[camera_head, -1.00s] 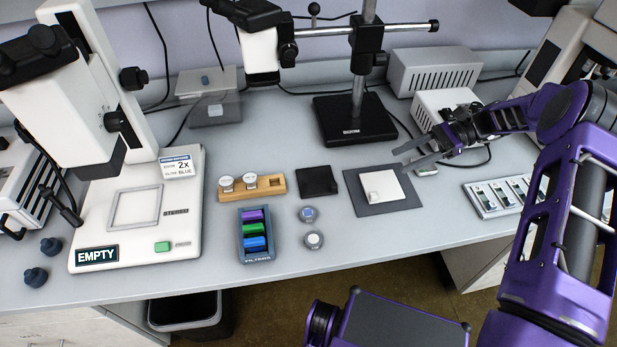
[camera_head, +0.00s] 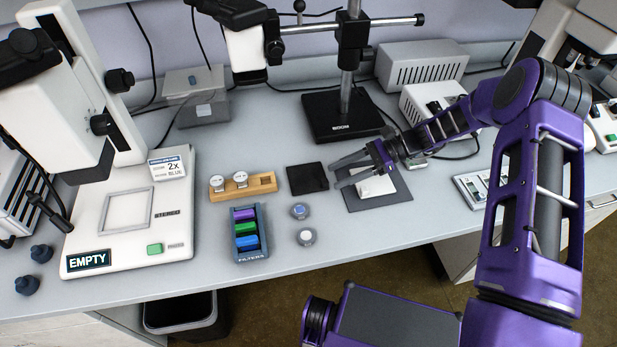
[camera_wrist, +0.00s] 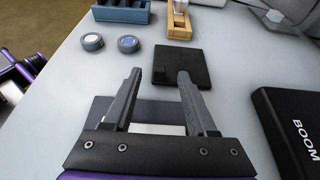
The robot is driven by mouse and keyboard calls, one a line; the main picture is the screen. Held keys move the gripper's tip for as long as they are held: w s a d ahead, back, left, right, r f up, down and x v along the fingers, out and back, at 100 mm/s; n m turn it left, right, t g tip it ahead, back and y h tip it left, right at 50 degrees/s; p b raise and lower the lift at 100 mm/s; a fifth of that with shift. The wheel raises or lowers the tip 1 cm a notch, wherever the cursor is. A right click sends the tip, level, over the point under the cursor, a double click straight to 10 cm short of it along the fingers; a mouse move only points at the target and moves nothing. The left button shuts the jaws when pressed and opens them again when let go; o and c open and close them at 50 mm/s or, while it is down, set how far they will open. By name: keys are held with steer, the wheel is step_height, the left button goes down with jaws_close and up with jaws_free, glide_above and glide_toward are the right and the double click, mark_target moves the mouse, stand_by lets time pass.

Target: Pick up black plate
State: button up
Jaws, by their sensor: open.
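The black plate (camera_head: 307,178) is a small flat dark square lying on the table, between the wooden holder and the grey mat in the head view. In the wrist view the black plate (camera_wrist: 178,66) lies just ahead of the fingertips, with a small notch or mark at its near left corner. My gripper (camera_head: 334,174) is open and empty. It hangs over the left part of the grey mat, with its fingers pointing left toward the plate.
A grey mat (camera_head: 395,200) with a white square block (camera_head: 378,186) lies under my gripper. Two small round discs (camera_head: 300,211) lie in front of the plate. A wooden holder (camera_head: 264,181) and a filter box (camera_head: 262,243) stand left. The black BOOM stand base (camera_head: 340,127) is behind.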

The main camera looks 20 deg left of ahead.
mark_target(324, 181)
steer(key=x, duration=0.3)
steer(key=shift+a, duration=0.1)
steer(key=shift+c, duration=0.3)
jaws_close()
